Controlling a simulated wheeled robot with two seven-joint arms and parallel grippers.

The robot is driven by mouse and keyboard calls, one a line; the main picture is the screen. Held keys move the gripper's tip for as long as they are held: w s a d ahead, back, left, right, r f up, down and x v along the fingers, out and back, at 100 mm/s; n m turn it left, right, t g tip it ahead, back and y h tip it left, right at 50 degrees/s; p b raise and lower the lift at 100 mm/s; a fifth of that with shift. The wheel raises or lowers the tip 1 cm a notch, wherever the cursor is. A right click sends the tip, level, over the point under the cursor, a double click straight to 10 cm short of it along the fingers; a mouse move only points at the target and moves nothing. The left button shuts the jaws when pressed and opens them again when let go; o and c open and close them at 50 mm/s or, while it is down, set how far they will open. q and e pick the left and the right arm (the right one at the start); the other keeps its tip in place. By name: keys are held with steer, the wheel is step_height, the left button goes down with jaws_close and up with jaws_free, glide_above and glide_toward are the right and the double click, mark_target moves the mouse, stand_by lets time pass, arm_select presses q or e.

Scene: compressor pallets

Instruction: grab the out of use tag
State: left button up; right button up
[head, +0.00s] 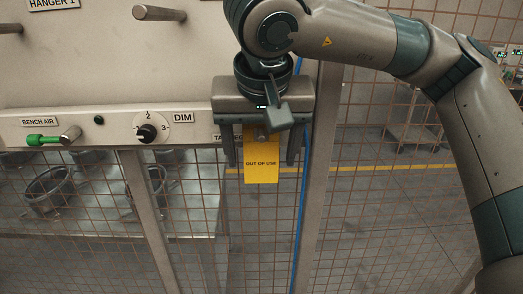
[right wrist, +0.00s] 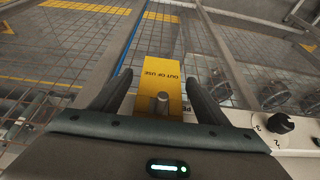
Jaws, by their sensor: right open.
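The yellow OUT OF USE tag (head: 262,165) hangs below the right end of the panel in the head view. In the right wrist view the tag (right wrist: 160,82) lies between the two fingers, with a metal peg (right wrist: 161,104) in front of its plain end. My right gripper (head: 262,160) is open, one finger on each side of the tag, with a visible gap on both sides. The fingers (right wrist: 160,88) also show in the right wrist view, apart from the tag. The tag's top is hidden behind my gripper in the head view. My left gripper is not in view.
The panel (head: 197,128) carries a green-handled BENCH AIR valve (head: 43,139) and a DIM knob (head: 147,132). Pegs (head: 159,13) stick out above. A blue hose (head: 299,215) runs down just right of the tag, near a post (head: 322,200). Wire mesh stands behind.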

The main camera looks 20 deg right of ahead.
stand_by(0.3)
steer(key=c, duration=1.1)
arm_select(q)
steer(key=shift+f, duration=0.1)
arm_select(e)
steer(key=shift+r+b, duration=0.1)
steer(key=shift+b, duration=0.6)
arm_select(q)
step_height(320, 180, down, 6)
steer(key=b, duration=0.4)
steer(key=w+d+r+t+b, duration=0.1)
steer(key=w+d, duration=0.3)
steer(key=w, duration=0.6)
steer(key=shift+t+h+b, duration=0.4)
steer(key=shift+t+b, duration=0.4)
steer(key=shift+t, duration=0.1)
arm_select(e)
steer(key=shift+s+a+r, duration=0.1)
steer(key=shift+s+a, duration=0.75)
steer(key=shift+s, duration=2.05)
steer(key=shift+s+a+r, duration=0.1)
steer(key=shift+s+a, duration=0.75)
steer(key=shift+s, duration=2.05)
steer(key=shift+s+a, duration=0.85)
steer(key=shift+s, duration=2.05)
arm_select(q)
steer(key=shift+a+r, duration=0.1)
